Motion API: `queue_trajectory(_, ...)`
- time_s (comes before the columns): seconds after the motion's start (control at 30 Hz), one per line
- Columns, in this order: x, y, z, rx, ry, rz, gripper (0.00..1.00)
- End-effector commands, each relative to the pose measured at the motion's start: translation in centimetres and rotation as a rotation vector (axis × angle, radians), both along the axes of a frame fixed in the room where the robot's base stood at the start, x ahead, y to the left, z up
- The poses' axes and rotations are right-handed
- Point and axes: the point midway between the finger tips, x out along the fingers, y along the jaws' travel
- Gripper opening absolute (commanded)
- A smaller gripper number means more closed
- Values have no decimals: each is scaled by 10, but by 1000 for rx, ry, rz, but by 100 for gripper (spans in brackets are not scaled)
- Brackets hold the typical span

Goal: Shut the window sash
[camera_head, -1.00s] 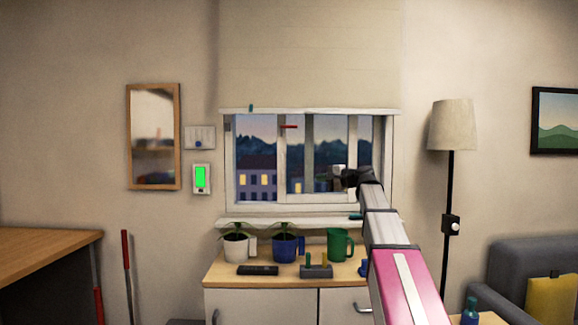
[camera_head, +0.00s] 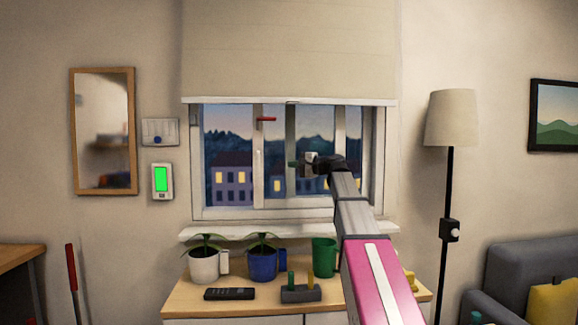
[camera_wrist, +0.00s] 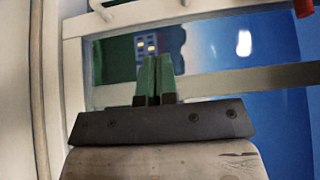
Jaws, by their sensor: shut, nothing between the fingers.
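The window (camera_head: 200,170) is in the back wall in the head view, with white upright bars and a dusk scene behind the glass. A red handle (camera_head: 266,120) lies level near the top of one upright. It also shows at the top right in the wrist view (camera_wrist: 303,8). The window sash (camera_head: 341,135) has white bars; I cannot tell how far it stands open. My gripper (camera_head: 292,164) is in front of the window's middle, its green fingers pointing left. In the wrist view its fingers (camera_wrist: 158,60) are together and empty, before pale window bars. Contact is unclear.
A sill (camera_head: 215,234) juts out below the window. Under it a cabinet top holds a white plant pot (camera_head: 204,265), a blue pot (camera_head: 262,263), a green mug (camera_head: 324,257) and a dark remote (camera_head: 229,294). A blind (camera_head: 290,50) hangs above. A floor lamp (camera_head: 451,118) stands right.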

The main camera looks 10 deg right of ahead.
Motion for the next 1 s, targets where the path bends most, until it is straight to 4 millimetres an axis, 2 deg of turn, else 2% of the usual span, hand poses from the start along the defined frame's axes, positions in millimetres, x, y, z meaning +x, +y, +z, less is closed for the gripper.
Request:
queue_trajectory(0.4, 46, 65, 0, 0, 0, 1, 0)
queue_trajectory(0.5, 40, 81, 0, 0, 0, 2, 0)
queue_trajectory(0.7, 36, 99, 0, 0, 0, 1, 0)
queue_trajectory(1.0, 36, 103, 0, 0, 0, -1, 0)
